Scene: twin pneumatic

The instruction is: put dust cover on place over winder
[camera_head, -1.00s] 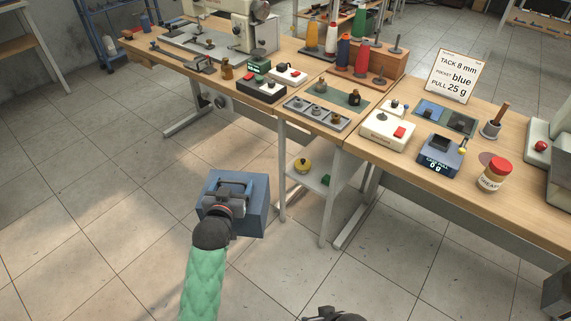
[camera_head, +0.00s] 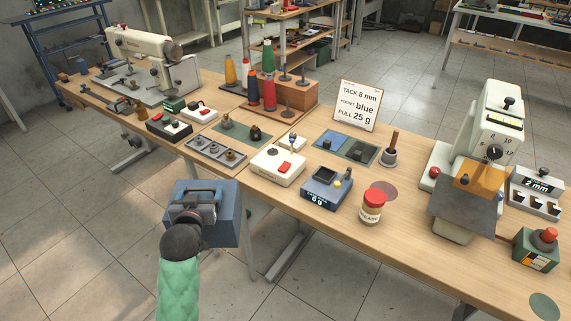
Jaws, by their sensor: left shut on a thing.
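A blue box-shaped cover (camera_head: 224,222) with a handle on top is held by my left gripper (camera_head: 194,211). The gripper is shut on the handle, and the cover hangs in front of the table's near edge, clear of the tabletop. A cream unit (camera_head: 277,167) with a red switch and a small spindle stands on the table to the right of and beyond the cover; it looks like the winder, and it is uncovered. My right gripper is out of view.
Close to the cream unit are a blue pull gauge (camera_head: 326,188), a metal tray (camera_head: 214,152) and a red-lidded jar (camera_head: 372,206). A sign (camera_head: 357,104) stands behind. A large cream machine (camera_head: 490,125) stands at right.

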